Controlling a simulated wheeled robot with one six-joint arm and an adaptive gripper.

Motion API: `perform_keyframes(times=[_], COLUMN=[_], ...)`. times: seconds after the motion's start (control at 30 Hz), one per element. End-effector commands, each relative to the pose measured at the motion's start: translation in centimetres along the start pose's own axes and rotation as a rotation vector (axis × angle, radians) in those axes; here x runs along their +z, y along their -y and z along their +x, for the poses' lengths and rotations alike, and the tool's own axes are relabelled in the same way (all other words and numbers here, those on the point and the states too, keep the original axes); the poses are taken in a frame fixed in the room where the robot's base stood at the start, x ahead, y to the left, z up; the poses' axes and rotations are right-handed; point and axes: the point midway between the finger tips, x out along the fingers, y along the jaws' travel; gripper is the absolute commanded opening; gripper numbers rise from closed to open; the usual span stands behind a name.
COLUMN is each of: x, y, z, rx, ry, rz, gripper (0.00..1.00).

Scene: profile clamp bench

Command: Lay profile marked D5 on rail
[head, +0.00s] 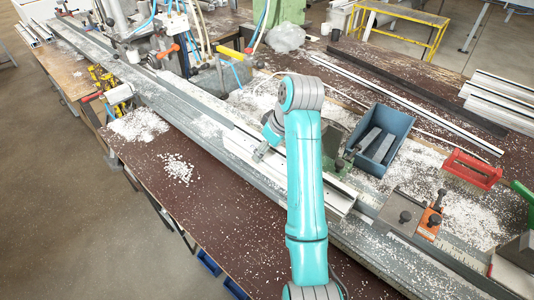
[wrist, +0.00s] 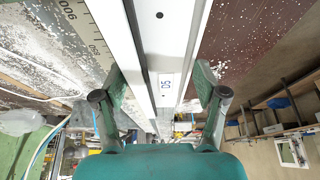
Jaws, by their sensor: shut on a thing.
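My gripper (wrist: 160,84) is shut on this profile, with one finger on each side. In the head view, my gripper (head: 262,152) is at the left part of the long white profile (head: 338,197), partly hidden by my arm. The profile lies along or just above the long grey rail (head: 185,112). I cannot tell whether it touches the rail.
A blue bin (head: 401,125) with grey pieces, a red tray (head: 472,168) and an orange clamp (head: 430,222) stand right of my arm. Machine heads with hoses stand at upper left. White chips litter the brown bench (head: 225,200). More profiles (head: 500,98) lie at far right.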

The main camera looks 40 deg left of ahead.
Motion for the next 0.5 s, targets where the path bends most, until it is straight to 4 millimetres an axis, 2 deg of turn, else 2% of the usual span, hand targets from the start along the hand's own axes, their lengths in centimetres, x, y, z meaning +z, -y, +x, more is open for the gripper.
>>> perform_keyframes(times=[0.2,0.5], x=[1.5,1.6], y=[0.5,0.6], z=[2.3,2.5], rx=[-0.002,-0.001], ry=[0.001,-0.001], rz=[-0.003,-0.004], gripper=[0.13,0.13])
